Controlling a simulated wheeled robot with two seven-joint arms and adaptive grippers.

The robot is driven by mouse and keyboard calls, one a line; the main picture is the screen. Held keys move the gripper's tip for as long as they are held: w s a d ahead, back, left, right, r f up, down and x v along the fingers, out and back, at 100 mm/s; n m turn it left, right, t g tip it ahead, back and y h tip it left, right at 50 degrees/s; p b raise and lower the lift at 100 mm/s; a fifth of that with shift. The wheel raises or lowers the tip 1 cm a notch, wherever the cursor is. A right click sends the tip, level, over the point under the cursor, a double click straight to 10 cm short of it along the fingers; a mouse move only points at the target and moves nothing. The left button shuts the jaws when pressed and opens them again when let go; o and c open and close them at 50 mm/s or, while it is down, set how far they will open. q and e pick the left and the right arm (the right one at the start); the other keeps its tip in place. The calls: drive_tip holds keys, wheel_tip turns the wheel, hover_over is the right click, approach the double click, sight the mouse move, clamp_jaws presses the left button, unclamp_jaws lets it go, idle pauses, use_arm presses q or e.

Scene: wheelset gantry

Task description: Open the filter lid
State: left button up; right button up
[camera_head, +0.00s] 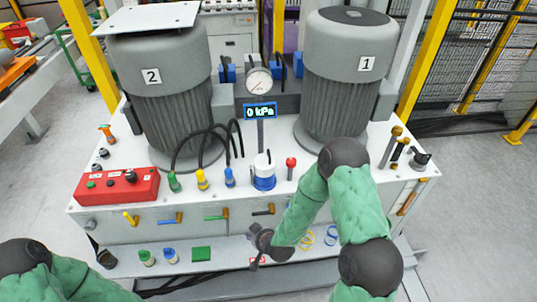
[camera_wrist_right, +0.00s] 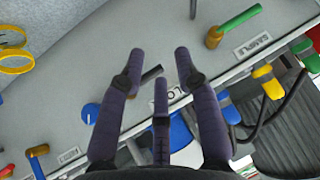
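A short cylinder with a white top and a blue base (camera_head: 264,172) stands upright on the bench in front of the gauge. It looks like the filter with its lid on, but no label confirms this. My right gripper (camera_head: 262,243) is in front of the bench's front face, below and apart from the cylinder. In the right wrist view my right gripper's fingers (camera_wrist_right: 160,64) are spread and hold nothing visible. My left arm shows only at the lower left in the head view, and its gripper is out of view.
Two grey motors (camera_head: 158,95) (camera_head: 343,80) and a pressure gauge (camera_head: 259,80) reading 0 kPa stand behind. A red box (camera_head: 116,185), coloured hose plugs (camera_head: 202,180) and a red-topped lever (camera_head: 291,168) flank the cylinder. Yellow rings (camera_head: 305,240) lie on the lower shelf.

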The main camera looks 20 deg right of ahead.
drive_tip(key=w+d+r+t+h, duration=0.3)
drive_tip(key=w+d+r+t, duration=0.3)
drive_tip(key=r, duration=0.3)
drive_tip(key=t+h+b, duration=0.2)
drive_tip(key=t+h, duration=0.1)
approach(270, 157)
drive_tip(key=w, duration=0.2)
drive_tip(key=x, duration=0.3)
drive_tip(key=b+x, duration=0.1)
drive_tip(key=x, duration=0.7)
drive_tip(key=shift+s+d+f+b, duration=0.1)
drive_tip(key=shift+d+f+b, duration=0.05)
drive_tip(key=shift+d+b, duration=0.15)
